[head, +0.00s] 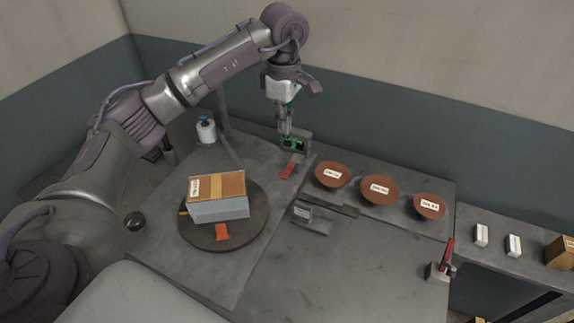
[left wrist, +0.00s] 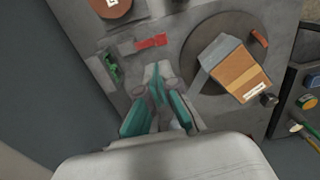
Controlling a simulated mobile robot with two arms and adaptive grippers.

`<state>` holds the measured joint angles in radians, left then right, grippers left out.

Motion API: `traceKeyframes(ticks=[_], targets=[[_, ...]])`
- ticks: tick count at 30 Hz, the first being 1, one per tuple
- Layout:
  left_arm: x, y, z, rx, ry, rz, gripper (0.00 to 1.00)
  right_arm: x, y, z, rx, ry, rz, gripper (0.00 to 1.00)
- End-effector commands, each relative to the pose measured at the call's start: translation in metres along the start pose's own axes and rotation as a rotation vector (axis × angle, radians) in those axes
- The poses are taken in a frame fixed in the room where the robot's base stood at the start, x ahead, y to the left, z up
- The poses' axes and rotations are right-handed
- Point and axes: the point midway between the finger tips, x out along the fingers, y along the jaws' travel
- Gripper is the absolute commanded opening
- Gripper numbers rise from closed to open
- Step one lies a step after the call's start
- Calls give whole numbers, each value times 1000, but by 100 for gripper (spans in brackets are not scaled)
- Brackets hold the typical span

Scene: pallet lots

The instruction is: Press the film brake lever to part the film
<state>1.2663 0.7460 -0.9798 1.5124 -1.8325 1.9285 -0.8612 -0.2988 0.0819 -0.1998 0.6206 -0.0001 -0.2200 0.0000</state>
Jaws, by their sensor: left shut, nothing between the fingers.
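My left gripper (head: 284,130) is shut and empty, pointing down at the back of the bench. It also shows at the bottom of the left wrist view (left wrist: 158,98). Just below it is a grey bracket with a green part (head: 294,144), and a flat red lever-like piece (head: 289,168) lies just in front. The red piece is clear in the left wrist view (left wrist: 151,42), apart from the fingers. Whether it is the film brake lever, I cannot tell. A carton (head: 217,187) with a pale blue-grey lower part sits on the round turntable (head: 252,232). My right gripper is out of view.
A white roll (head: 206,132) stands at the back left. Three brown labelled dishes (head: 332,174) line the back right. A red-handled lever (head: 447,255) stands at the bench's right edge. A small grey block (head: 303,213) sits mid-bench. The front right surface is clear.

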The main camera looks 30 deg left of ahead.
Motion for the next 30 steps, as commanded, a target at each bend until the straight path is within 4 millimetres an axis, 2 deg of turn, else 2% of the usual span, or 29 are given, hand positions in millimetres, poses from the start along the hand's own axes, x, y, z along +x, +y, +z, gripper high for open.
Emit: traceKeyframes(ticks=[9, 14, 30], targets=[[1, 0, 0, 0, 0, -1, 0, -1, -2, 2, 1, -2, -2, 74], [13, -1, 0, -1, 0, -4, 0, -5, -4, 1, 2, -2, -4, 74], [116, -1, 1, 0, -1, -5, 0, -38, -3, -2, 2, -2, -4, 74]])
